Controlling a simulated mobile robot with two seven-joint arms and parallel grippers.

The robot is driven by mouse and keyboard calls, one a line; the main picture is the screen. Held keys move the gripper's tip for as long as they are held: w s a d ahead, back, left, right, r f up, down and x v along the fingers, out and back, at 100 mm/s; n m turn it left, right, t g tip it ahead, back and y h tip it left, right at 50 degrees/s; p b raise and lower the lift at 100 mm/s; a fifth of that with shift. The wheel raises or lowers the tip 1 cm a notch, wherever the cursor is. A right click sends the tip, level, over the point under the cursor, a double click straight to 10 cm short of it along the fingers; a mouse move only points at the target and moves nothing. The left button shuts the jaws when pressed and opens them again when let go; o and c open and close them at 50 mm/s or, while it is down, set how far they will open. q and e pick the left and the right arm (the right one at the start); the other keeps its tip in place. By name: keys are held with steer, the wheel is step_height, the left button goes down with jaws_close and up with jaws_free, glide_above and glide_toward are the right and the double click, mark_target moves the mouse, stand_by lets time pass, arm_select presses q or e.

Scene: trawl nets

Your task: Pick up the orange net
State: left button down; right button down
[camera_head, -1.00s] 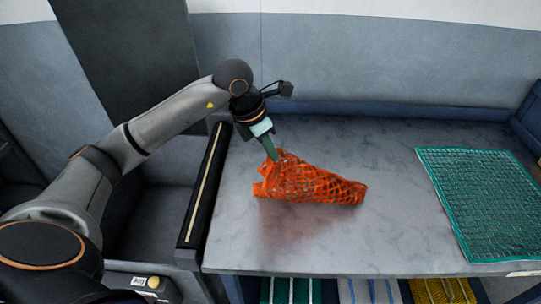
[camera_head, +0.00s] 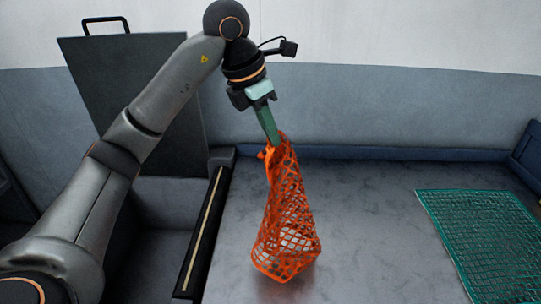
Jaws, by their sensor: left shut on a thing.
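The orange net (camera_head: 288,215) hangs from my left gripper (camera_head: 272,138) in the head view, bunched at its top and wider toward the bottom. My left gripper is shut on the net's upper end, well above the grey tabletop (camera_head: 380,230). The net's lower edge is over the table; I cannot tell whether it still touches the surface. My right gripper does not show.
A green net (camera_head: 485,240) lies flat on the right side of the table. A blue raised edge (camera_head: 400,154) runs along the back. A dark panel with a handle (camera_head: 130,100) stands at the back left. The table's middle right is clear.

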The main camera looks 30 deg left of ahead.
arm_select(q)
step_height(320, 180, up, 19)
stand_by(0.9)
